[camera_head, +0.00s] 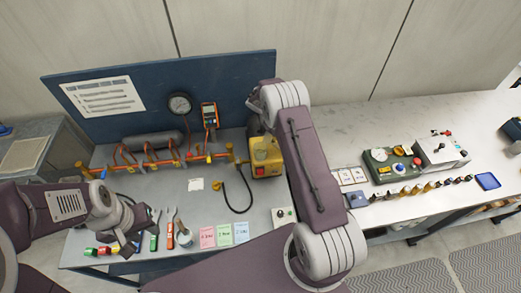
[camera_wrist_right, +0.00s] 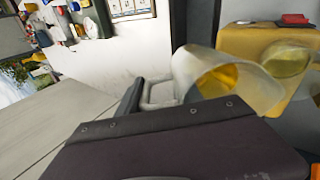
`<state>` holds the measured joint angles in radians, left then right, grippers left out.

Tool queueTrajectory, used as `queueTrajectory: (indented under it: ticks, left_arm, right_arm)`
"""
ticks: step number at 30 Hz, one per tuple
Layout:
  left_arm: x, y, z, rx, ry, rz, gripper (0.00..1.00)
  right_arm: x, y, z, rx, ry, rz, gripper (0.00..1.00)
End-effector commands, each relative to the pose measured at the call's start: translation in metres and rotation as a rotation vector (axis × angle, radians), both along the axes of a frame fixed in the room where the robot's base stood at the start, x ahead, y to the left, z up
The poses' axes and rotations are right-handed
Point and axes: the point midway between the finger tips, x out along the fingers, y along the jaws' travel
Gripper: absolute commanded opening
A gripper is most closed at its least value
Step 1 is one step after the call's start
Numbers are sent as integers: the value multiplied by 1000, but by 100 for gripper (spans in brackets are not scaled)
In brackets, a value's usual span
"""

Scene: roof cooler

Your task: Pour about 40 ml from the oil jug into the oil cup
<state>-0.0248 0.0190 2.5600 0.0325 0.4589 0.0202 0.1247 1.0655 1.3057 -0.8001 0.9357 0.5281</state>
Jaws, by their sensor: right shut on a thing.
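The oil jug (camera_wrist_right: 190,72) is a pale translucent vessel with yellow oil in it. In the right wrist view it is tipped well over, its mouth facing the camera. My right gripper (camera_wrist_right: 160,95) is shut on it; the dark hand hides part of the hold. A rounded yellowish clear part (camera_wrist_right: 288,58), perhaps the oil cup, shows on the yellow pump right beside the jug. I cannot tell if oil is flowing. In the head view my right arm hides the jug and right gripper. My left gripper (camera_head: 128,238) is over the bench's left front; its jaw opening is unclear.
The yellow pump (camera_head: 266,157) stands on the bench with a black hose in front. A blue board (camera_head: 150,85) with a gauge rises behind a brass manifold. Tools and coloured cards (camera_head: 224,234) lie near the front. A white table (camera_head: 345,130) with small parts is at right.

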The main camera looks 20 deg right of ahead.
Motion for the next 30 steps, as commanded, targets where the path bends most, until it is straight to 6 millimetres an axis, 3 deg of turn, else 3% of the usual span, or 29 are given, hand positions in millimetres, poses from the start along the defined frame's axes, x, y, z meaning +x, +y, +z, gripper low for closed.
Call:
queueTrajectory:
  ticks: [9,30]
  left_arm:
    - [0,0,-9,0,0,0,36]
    - [0,0,-30,0,0,0,36]
  right_arm:
    - [2,11,14,-177,17,1,0]
    - [2,16,30,-304,31,1,0]
